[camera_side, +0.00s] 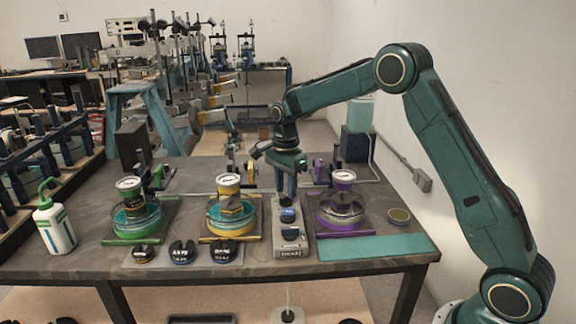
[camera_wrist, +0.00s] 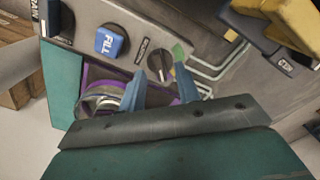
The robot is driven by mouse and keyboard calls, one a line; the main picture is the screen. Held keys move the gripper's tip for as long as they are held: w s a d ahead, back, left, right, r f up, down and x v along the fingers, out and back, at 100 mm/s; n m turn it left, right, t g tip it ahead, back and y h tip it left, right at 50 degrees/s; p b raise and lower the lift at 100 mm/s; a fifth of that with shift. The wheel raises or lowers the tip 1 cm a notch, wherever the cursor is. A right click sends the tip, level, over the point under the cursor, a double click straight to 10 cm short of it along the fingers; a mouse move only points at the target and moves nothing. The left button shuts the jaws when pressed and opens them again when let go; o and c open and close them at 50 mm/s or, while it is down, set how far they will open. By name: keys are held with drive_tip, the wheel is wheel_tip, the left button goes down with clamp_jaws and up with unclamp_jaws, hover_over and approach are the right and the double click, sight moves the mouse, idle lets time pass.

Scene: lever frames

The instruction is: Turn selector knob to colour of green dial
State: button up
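The green dial (camera_side: 129,183) is a round white-faced gauge over the green-based station at the left; its needle is too small to read. The selector knob (camera_wrist: 160,66) is black with a pale pointer line, on the grey control panel (camera_wrist: 200,30). A green patch (camera_wrist: 178,52) shows beside the knob. My gripper (camera_wrist: 160,80) has two blue fingers, one on each side of the knob, apparently with gaps. In the side view my gripper (camera_side: 287,188) points down over the far end of the panel and hides the knob.
The yellow station (camera_side: 228,225) is left of the panel, the purple station (camera_side: 342,210) right. Several black labelled pieces (camera_side: 182,252) line the table's front. A bottle (camera_side: 54,222) stands at left.

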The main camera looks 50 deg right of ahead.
drive_tip(key=shift+f, duration=0.95)
drive_tip(key=shift+c, duration=0.4)
clamp_jaws()
